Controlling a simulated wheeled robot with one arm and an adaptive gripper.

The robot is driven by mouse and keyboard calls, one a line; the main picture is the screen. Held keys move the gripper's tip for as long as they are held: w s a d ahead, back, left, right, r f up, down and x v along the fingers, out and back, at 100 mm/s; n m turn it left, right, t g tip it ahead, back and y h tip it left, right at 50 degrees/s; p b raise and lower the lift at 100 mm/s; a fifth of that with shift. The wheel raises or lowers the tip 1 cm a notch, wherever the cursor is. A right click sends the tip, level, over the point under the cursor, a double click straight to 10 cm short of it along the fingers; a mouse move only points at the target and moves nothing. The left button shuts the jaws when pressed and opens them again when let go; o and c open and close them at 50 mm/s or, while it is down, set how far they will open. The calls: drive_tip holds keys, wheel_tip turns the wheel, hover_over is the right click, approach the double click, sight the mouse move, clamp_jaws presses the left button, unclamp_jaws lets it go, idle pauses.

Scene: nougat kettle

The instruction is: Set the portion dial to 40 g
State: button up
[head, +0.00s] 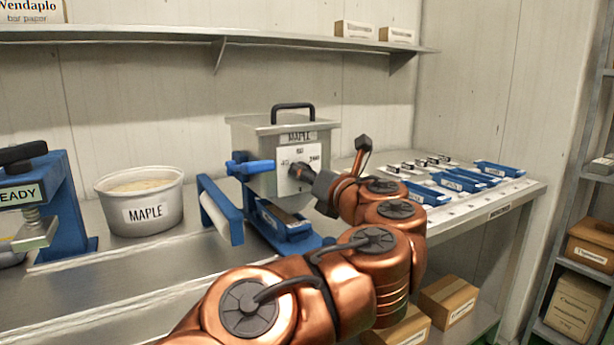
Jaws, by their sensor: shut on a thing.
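The portion dial (297,172) is a dark knob on a white plate (287,187) on the front of a steel kettle marked MAPLE (250,135). Small marks ring the knob, too small to read surely, and I cannot tell which one it points at. My gripper (309,178) reaches in from the right and is shut on the dial. The gripper and wrist hide part of the knob and the plate's lower right.
A blue lever (250,167) sticks out left of the plate. A MAPLE tub (140,205) and a blue press (60,200) stand left. Blue trays (455,182) lie right. A shelf (180,37) hangs above.

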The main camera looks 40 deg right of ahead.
drive_tip(key=o, duration=1.1)
drive_tip(key=shift+s+a, duration=0.15)
drive_tip(key=shift+s, duration=1.7)
drive_tip(key=shift+s+a, duration=0.15)
drive_tip(key=shift+s, duration=1.7)
